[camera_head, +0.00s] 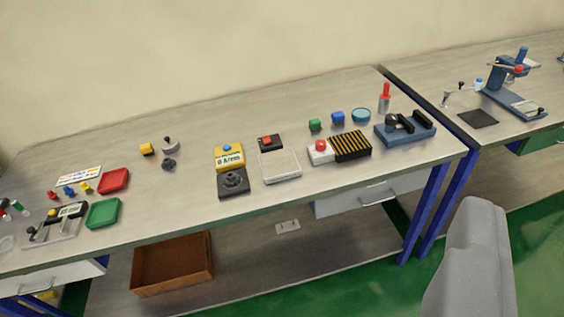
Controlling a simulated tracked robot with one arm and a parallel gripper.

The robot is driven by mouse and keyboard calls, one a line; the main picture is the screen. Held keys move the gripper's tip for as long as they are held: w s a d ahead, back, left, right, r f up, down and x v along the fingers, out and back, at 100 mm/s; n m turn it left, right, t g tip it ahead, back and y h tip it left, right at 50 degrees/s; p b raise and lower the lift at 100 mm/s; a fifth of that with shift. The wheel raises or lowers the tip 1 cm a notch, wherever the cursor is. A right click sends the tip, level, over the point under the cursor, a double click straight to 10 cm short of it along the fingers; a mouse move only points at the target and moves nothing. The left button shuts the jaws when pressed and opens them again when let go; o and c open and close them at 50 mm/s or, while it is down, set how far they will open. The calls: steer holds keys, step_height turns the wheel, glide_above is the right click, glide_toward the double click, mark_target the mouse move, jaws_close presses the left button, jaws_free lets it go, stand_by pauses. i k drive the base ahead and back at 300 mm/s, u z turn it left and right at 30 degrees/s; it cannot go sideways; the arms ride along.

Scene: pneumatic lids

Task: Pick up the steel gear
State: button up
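A small dark grey, round piece (168,164) lies on the long steel bench, left of the middle. It may be the steel gear, but it is too small for me to make out teeth. A lighter grey piece with a dark knob (170,146) stands just behind it, and a yellow block (147,149) is to its left. A smooth grey part, probably of my gripper (474,262), rises at the lower right in front of the bench, far from these pieces. Its fingertips cannot be made out, and nothing held shows.
The long bench (240,120) carries red (114,181) and green (103,213) trays at left, and a yellow-topped box (229,157), a blue fixture (405,132) and other devices at right. A brown crate (172,264) sits below. The bench's back strip is clear.

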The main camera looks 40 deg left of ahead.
mark_target(231, 179)
steer(key=i, duration=0.9)
steer(key=u, duration=0.45)
